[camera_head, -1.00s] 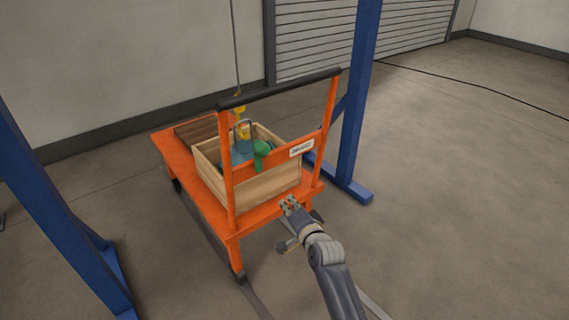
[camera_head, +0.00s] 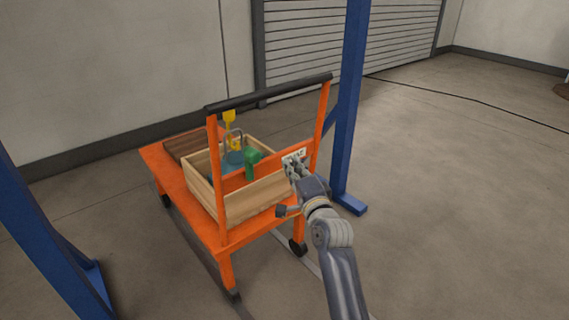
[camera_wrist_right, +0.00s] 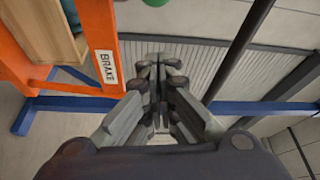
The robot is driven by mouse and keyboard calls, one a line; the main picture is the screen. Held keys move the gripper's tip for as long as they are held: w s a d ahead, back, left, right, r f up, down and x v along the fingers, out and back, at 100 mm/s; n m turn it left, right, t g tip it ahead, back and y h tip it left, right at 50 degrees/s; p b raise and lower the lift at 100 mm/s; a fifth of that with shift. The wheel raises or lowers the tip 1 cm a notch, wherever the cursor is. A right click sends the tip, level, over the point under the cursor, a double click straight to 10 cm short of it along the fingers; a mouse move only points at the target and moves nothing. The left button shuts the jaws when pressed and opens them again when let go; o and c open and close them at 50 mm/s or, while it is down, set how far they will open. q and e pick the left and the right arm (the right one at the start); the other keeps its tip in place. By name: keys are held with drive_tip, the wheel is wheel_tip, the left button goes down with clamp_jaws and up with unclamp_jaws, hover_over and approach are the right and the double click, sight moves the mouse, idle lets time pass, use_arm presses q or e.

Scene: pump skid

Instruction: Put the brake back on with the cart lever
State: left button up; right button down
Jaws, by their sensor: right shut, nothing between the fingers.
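The orange cart (camera_head: 224,236) stands on the floor with an upright push frame and a black handle bar (camera_head: 268,92). A white plate reading BRAKE (camera_wrist_right: 106,67) is on its orange crossbar; the plate (camera_head: 294,155) also shows in the head view. My right gripper (camera_head: 291,166) is shut and empty, close to the plate at the right end of the frame. In the wrist view its fingers (camera_wrist_right: 157,72) point past the plate. My left gripper is out of view.
A wooden crate (camera_head: 255,200) on the cart holds a green and blue pump (camera_head: 252,163). A yellow hook (camera_head: 229,117) hangs over it. Blue posts stand left (camera_head: 40,200) and right (camera_head: 349,100) of the cart. The floor on the right is open.

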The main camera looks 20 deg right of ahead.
sight(252, 166)
drive_tip(key=w+b, duration=0.2)
drive_tip(key=w, duration=0.7)
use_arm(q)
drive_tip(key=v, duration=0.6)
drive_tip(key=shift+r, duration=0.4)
use_arm(e)
drive_tip(key=a, duration=0.1)
drive_tip(key=s+a, duration=0.1)
drive_tip(key=a, duration=0.1)
drive_tip(key=shift+s+a+f, duration=0.1)
drive_tip(key=shift+s+a, duration=0.1)
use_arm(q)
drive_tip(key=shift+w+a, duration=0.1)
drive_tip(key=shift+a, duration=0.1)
use_arm(e)
drive_tip(key=shift+a, duration=0.1)
